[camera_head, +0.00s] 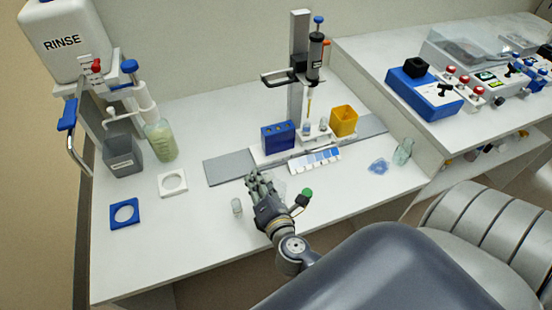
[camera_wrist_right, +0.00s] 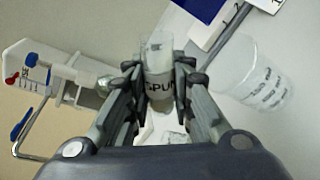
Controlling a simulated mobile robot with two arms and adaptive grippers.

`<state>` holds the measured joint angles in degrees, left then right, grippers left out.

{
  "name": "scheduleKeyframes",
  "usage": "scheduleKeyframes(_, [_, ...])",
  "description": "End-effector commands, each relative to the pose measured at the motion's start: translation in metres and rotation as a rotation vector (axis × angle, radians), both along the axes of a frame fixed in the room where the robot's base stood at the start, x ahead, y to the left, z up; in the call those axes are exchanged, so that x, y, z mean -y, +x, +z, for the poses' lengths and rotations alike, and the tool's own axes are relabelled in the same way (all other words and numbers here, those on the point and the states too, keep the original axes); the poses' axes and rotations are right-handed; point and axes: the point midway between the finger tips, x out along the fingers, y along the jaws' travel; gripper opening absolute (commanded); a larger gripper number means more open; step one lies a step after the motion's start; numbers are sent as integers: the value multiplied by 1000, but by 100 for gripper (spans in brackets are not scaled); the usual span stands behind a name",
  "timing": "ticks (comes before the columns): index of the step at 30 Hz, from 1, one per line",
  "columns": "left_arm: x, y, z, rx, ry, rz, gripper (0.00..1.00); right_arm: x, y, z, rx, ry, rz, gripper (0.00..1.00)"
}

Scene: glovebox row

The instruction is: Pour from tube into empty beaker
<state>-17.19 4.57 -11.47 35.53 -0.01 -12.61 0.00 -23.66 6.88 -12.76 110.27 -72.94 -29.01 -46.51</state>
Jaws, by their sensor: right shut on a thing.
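My right gripper (camera_head: 256,180) is above the bench in front of the grey strip. In the wrist view its fingers (camera_wrist_right: 157,72) are shut around a clear tube (camera_wrist_right: 159,57) with dark lettering, partly covered by the fingers. In the head view the fingers hide most of the tube. A clear beaker with printed marks (camera_wrist_right: 262,82) stands to the right of the gripper, apart from it; the head view shows little of it behind the hand. A small clear vessel (camera_head: 237,206) stands left of the hand. Whether these vessels hold liquid is unclear. My left gripper is out of view.
A blue rack (camera_head: 278,136), a yellow box (camera_head: 344,121) and a pump stand (camera_head: 298,50) are behind the hand. A rinse tank (camera_head: 63,38) and a bottle (camera_head: 160,139) are at left. A glass flask (camera_head: 403,151) is at right.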

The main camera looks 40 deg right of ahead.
Motion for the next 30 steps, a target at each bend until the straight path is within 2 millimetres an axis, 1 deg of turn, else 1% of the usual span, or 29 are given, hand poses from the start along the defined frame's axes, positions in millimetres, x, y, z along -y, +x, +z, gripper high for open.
scheduleKeyframes(30, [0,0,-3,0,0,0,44,-1,0,3,18,59,0,1])
